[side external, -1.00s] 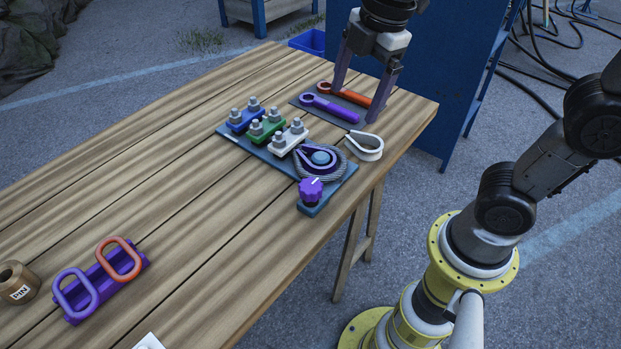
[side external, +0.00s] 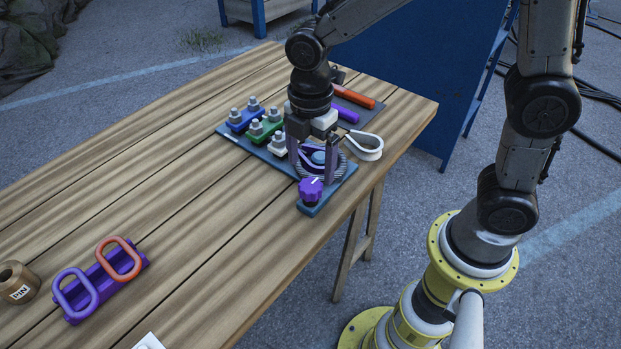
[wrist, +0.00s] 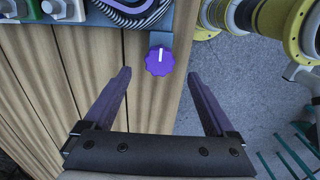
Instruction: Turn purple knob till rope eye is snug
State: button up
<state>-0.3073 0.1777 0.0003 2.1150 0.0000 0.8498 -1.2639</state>
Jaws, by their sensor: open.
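The purple knob (side external: 311,190) stands at the near end of the dark blue-grey base plate (side external: 310,210). It also shows in the wrist view (wrist: 159,61), its white pointer line towards the plate's far end. The grey rope eye (side external: 328,177) loops around a purple thimble with a blue-grey round centre (side external: 319,157), just beyond the knob. My gripper (side external: 314,168) is open and empty, pointing down above the rope eye, and partly hides it. In the wrist view the knob lies between and slightly past the fingertips, not touching them. How snug the rope is I cannot tell.
Blue (side external: 241,119), green (side external: 266,130) and white (side external: 278,145) clamps with bolts sit on the plate. A white thimble (side external: 364,146) stands to its right.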

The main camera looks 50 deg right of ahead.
aim_at(310, 185)
jog(key=shift+f, duration=2.65)
jog(key=c, duration=1.3)
jog(key=shift+c, duration=0.2)
